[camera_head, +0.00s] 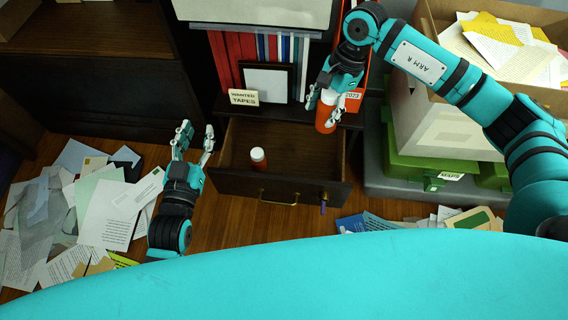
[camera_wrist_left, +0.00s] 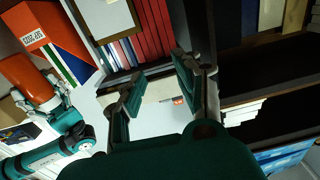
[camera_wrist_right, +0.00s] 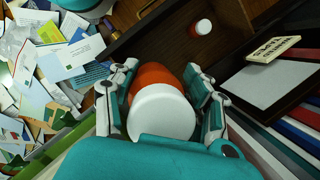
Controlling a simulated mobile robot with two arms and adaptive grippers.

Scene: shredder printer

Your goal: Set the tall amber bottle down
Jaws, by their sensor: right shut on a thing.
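The tall amber bottle (camera_head: 326,118) is orange with a white cap. My right gripper (camera_head: 338,98) is shut on it at the shelf front, above the right side of the open drawer. In the right wrist view the bottle's white cap (camera_wrist_right: 162,112) faces the camera, between the fingers (camera_wrist_right: 160,88). The bottle also shows in the left wrist view (camera_wrist_left: 30,80). Whether its base touches anything is hidden. My left gripper (camera_head: 196,140) is open and empty, left of the drawer.
The open drawer (camera_head: 300,187) holds a small orange bottle (camera_head: 258,160) with a white cap; it is otherwise bare. A "WANTED TAPES" sign (camera_head: 243,97) and a framed sheet (camera_head: 266,82) stand behind. Papers (camera_head: 110,215) litter the floor left. Green boxes (camera_head: 430,170) stand right.

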